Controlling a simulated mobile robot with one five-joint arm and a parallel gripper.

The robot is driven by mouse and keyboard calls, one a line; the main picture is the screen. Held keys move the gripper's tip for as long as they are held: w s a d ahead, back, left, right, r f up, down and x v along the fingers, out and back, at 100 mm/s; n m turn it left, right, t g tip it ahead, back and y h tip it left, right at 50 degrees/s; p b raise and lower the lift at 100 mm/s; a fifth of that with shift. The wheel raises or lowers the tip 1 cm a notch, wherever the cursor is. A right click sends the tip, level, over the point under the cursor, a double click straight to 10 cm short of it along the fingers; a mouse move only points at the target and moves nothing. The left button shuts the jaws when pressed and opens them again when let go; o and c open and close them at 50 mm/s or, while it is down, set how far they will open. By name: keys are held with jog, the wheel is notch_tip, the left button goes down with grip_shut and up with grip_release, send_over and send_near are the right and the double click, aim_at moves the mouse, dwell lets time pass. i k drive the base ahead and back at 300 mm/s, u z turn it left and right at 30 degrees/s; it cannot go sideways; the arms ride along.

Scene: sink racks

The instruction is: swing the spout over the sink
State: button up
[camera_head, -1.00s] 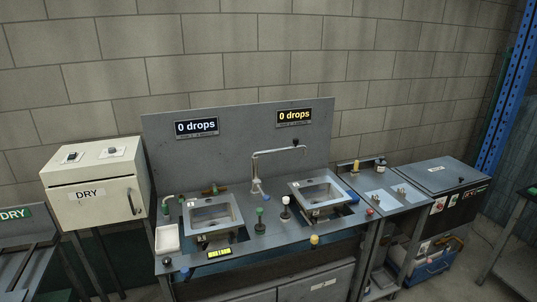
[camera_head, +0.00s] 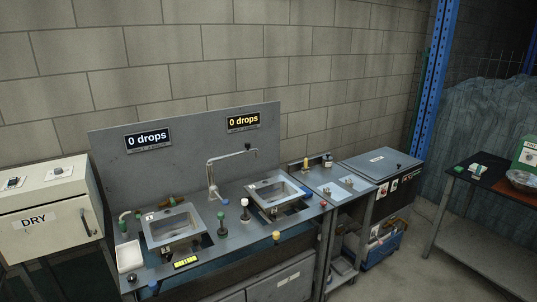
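The tall grey spout (camera_head: 210,178) rises from the counter between the two basins. Its arm bends to the right and ends in a dark tip (camera_head: 248,147) above the back of the right sink (camera_head: 277,193). The left sink (camera_head: 171,226) is a square metal basin on the same counter. A second, short pale spout (camera_head: 125,216) stands at the left sink's left side. My gripper is not in view.
A white DRY cabinet (camera_head: 45,208) stands at the left. A grey side bench (camera_head: 338,187) and lidded unit (camera_head: 380,163) adjoin on the right. A dark table (camera_head: 490,182) stands far right, with open floor before it. Several small knobs stand along the counter.

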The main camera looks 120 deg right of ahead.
aim_at(247, 145)
jog(key=z, duration=4)
jog(key=i, duration=1)
jog(key=k, duration=0.5)
jog(key=u, duration=2.25)
jog(key=k, duration=0.3)
jog(key=z, duration=0.25)
